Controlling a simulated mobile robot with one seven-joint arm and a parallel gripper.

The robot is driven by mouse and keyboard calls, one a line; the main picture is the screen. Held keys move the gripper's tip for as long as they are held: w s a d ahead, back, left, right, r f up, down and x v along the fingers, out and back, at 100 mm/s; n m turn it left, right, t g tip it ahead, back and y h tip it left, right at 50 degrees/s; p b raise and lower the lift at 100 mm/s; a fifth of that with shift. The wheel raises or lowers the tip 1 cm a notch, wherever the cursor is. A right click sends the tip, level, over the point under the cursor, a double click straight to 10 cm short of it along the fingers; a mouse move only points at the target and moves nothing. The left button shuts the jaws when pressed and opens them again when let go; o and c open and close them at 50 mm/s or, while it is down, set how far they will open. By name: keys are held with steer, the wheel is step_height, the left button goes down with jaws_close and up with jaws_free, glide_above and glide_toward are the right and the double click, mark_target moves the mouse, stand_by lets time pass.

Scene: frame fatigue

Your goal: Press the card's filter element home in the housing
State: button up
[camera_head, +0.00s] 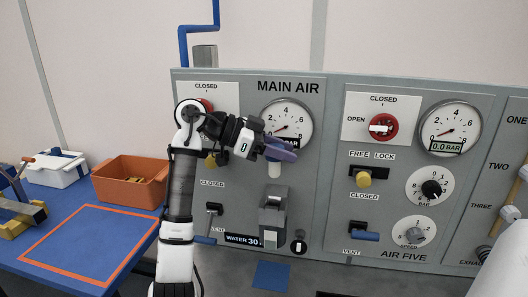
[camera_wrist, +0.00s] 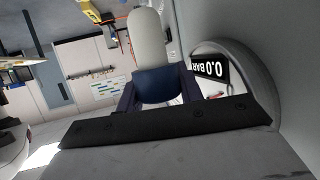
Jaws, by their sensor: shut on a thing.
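My gripper (camera_head: 281,149) is in front of the MAIN AIR panel, just below its gauge. Its purple fingers are shut on the filter element (camera_head: 274,169), whose pale lower end hangs below them. In the wrist view, the element (camera_wrist: 148,42) is a pale round-ended cylinder with a dark blue cap, between the two fingers (camera_wrist: 160,90). A grey boxy unit (camera_head: 272,214), which looks like the housing, is on the panel below the element. A gap shows between them in the head view. The inside of the housing and any card cannot be made out.
The MAIN AIR gauge (camera_head: 286,121) is close behind my gripper; its face (camera_wrist: 208,72) shows at the right in the wrist view. A lever (camera_head: 211,214) and a dark knob (camera_head: 298,245) flank the grey unit. An orange bin (camera_head: 122,188) stands on the blue table (camera_head: 80,240) at left.

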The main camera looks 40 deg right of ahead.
steer(key=shift+r, duration=0.1)
stand_by(0.3)
steer(key=b, duration=0.3)
glide_above(280, 203)
steer(key=shift+f, duration=3)
steer(key=shift+f, duration=0.7)
steer(key=shift+f, duration=0.2)
steer(key=shift+f, duration=1.85)
steer(key=shift+f, duration=0.25)
steer(key=o, duration=0.9)
